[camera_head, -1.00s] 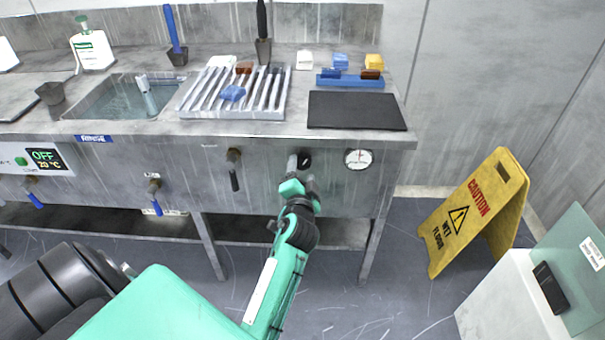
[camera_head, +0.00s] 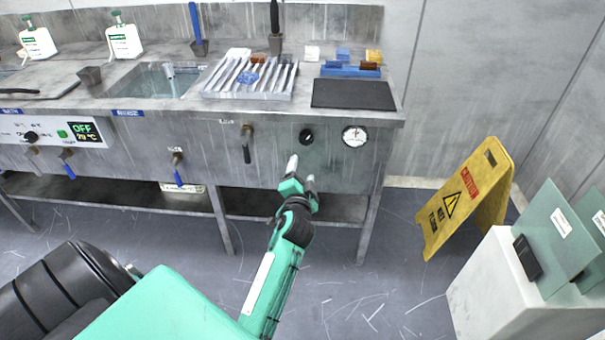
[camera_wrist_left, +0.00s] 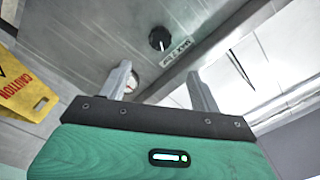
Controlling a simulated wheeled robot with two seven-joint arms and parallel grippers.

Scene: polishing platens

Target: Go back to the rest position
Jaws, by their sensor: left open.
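My left gripper (camera_head: 301,171) is in front of the metal bench's front panel (camera_head: 345,170), below a black knob (camera_head: 306,136) and a round gauge (camera_head: 355,136). Its two fingers are apart with nothing between them. In the left wrist view the open fingers (camera_wrist_left: 160,88) point toward the panel, with the black knob (camera_wrist_left: 159,38) beyond them. The gripper is clear of the knob. My right gripper does not show.
A yellow caution sign (camera_head: 465,200) stands on the floor at right. A white cabinet with green panels (camera_head: 552,232) stands at the lower right. The bench holds a sink (camera_head: 150,82), a ribbed rack (camera_head: 290,95) and a dark mat (camera_head: 352,94). Floor between bench and sign is open.

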